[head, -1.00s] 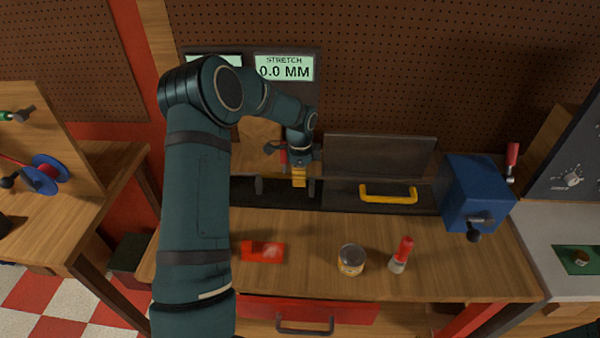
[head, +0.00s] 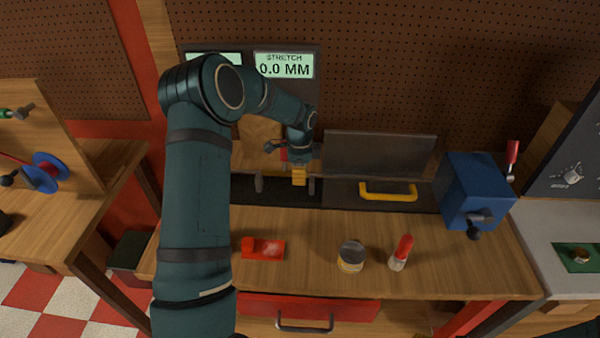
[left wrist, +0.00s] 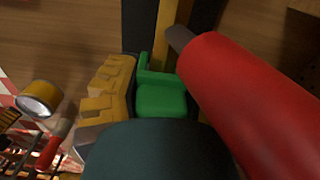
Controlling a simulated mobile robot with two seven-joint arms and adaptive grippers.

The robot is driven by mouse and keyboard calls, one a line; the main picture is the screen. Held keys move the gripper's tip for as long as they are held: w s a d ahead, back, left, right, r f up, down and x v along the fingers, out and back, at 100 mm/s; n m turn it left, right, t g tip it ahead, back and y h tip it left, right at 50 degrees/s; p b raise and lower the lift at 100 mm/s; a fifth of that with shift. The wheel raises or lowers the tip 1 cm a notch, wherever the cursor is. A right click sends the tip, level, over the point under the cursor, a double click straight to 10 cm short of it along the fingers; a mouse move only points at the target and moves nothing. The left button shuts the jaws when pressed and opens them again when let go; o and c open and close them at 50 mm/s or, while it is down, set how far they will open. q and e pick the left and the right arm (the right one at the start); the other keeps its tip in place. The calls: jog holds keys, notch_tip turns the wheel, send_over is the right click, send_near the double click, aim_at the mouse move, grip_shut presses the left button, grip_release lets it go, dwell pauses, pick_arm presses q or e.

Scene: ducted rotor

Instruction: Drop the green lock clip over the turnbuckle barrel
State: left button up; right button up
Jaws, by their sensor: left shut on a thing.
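The green lock clip (left wrist: 160,98) is held at the fingertips of my left gripper (head: 299,176), beside a yellow finger pad in the left wrist view. The other finger is mostly hidden there. In the head view the gripper points down over the dark rig bed (head: 335,195), near two grey upright posts, and the clip cannot be made out. In the left wrist view a yellowish bar (left wrist: 166,30) runs just beyond the clip; I cannot tell whether it is the turnbuckle barrel, or whether the clip touches it. My right gripper is not in view.
A large red cylinder (left wrist: 260,100) is close on the clip's right in the left wrist view. A clear guard with a yellow handle (head: 388,196) and a blue box (head: 470,190) stand right.

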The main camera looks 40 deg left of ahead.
pick_arm(q)
jog(key=o, duration=1.1)
notch_tip(320, 180, up, 12)
jog(key=shift+s+f, duration=0.1)
dwell(0.4)
